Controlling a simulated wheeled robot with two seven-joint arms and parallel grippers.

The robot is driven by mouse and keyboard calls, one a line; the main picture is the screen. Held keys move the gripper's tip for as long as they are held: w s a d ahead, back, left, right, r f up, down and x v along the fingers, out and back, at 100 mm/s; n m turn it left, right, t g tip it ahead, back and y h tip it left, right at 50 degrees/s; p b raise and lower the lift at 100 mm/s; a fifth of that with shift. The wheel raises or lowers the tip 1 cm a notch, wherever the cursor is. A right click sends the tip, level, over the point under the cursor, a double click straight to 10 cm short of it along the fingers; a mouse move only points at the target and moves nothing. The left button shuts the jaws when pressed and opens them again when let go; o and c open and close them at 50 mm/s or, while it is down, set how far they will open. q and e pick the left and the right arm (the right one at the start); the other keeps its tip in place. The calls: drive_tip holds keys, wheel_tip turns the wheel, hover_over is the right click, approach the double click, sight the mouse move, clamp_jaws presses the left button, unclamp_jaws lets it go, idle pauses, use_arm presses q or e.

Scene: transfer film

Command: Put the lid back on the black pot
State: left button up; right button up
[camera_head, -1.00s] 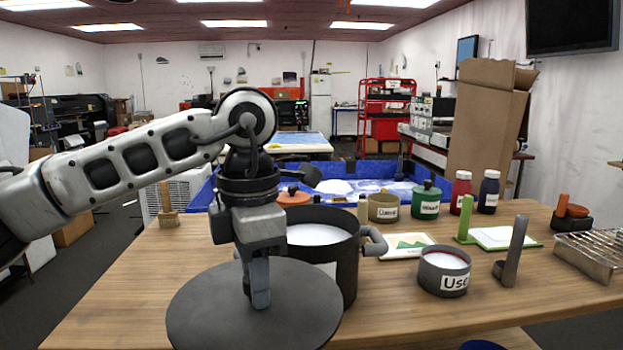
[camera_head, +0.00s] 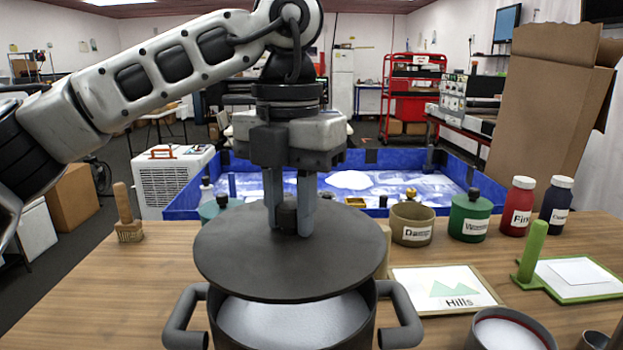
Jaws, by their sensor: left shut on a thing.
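My left gripper (camera_head: 290,215) is shut on the small dark knob of a round, flat, dark grey lid (camera_head: 270,265). The lid is held roughly level above the black pot (camera_head: 362,322). In this view it covers the far part of the pot's mouth, and the near part shows pale contents (camera_head: 290,320). I cannot tell whether the lid touches the rim. The pot stands at the table's near middle with a looped handle on each side. My right gripper is not in view.
A framed "Hills" picture (camera_head: 450,290) lies right of the pot. An open grey cup (camera_head: 508,332) is at the front right. Labelled brown (camera_head: 411,224) and green (camera_head: 470,218) pots and red (camera_head: 517,206) and dark (camera_head: 556,200) bottles stand behind. A brush (camera_head: 126,215) stands left; the left tabletop is clear.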

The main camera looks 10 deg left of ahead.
sight(291, 246)
use_arm(q)
drive_tip(key=shift+w, duration=0.2)
drive_tip(key=shift+s+f+b, duration=0.3)
drive_tip(key=shift+f+b, duration=0.15)
drive_tip(key=shift+b, duration=0.05)
drive_tip(key=shift+f, duration=0.3)
wheel_tip(291, 246, down, 3)
drive_tip(key=b, duration=0.3)
drive_tip(key=shift+f, duration=0.2)
drive_tip(key=shift+w+f+b, duration=0.1)
drive_tip(key=shift+f+b, duration=0.45)
drive_tip(key=shift+f, duration=0.1)
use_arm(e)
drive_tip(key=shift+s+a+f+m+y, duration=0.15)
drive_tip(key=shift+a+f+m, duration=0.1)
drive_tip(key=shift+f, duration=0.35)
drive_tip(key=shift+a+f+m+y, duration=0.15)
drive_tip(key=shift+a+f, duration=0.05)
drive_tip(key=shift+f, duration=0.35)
use_arm(q)
drive_tip(key=shift+f, duration=0.15)
